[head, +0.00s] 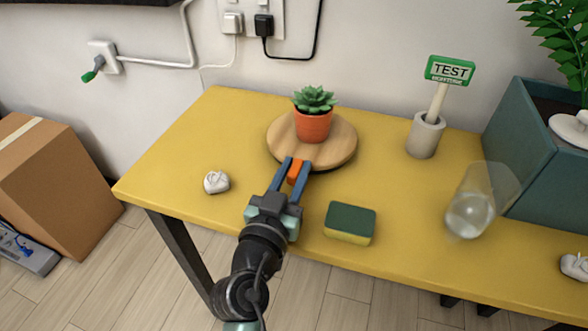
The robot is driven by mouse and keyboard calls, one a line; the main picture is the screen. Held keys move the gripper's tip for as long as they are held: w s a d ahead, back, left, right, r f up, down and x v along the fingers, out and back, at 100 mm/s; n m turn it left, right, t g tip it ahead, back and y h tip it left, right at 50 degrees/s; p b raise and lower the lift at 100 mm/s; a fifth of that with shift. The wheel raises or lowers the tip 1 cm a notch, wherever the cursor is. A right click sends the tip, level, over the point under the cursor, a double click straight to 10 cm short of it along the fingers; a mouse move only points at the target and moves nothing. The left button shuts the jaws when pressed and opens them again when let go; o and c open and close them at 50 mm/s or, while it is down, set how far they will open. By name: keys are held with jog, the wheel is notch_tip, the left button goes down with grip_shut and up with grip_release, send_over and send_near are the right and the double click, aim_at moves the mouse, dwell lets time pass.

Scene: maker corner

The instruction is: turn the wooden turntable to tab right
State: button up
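The wooden turntable (345,145) is a round, light wood disc on the yellow table. A green succulent in an orange pot (313,124) stands on it. Its orange tab (297,172) sticks out at the front edge, toward my arm, slightly left of the disc's middle. My gripper (296,166) reaches in from the front, with one blue finger on each side of the tab. The tab fills the gap between the fingers, and no space shows beside it. The fingers partly hide the tab and the disc's front rim.
A green and yellow sponge (350,222) lies right of my gripper, and a small white object (216,182) lies left.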

grip_shut()
dwell(1.1)
